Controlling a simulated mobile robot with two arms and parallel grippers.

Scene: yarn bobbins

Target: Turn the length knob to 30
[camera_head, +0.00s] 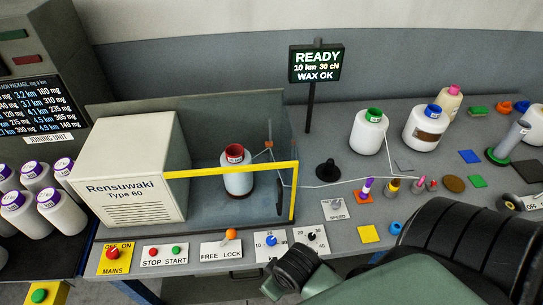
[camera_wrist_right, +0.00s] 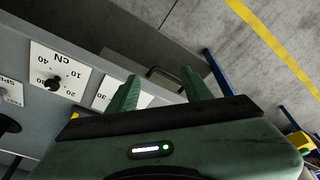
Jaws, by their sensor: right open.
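The length dial (camera_head: 270,240) is a white plate on the front ledge with a blue knob; its pointer is too small to read surely. In the right wrist view this dial's plate (camera_wrist_right: 104,92) is mostly hidden behind a finger, with a "30" showing and its knob hidden. The display (camera_head: 316,64) reads READY, 10 km, 30 cN, WAX OK. My right gripper (camera_wrist_right: 160,88) is open and empty; in the head view it is low, in front of the dials. I see no contact with the knob. My left gripper is not in view.
The cN dial (camera_head: 311,238) with a black knob sits right beside the length dial. The FREE/LOCK lever (camera_head: 231,234) is to its left, the SPEED plate (camera_head: 335,210) behind right. A yellow-edged guard (camera_head: 232,170) stands behind with a red-topped bobbin (camera_head: 236,174) inside.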

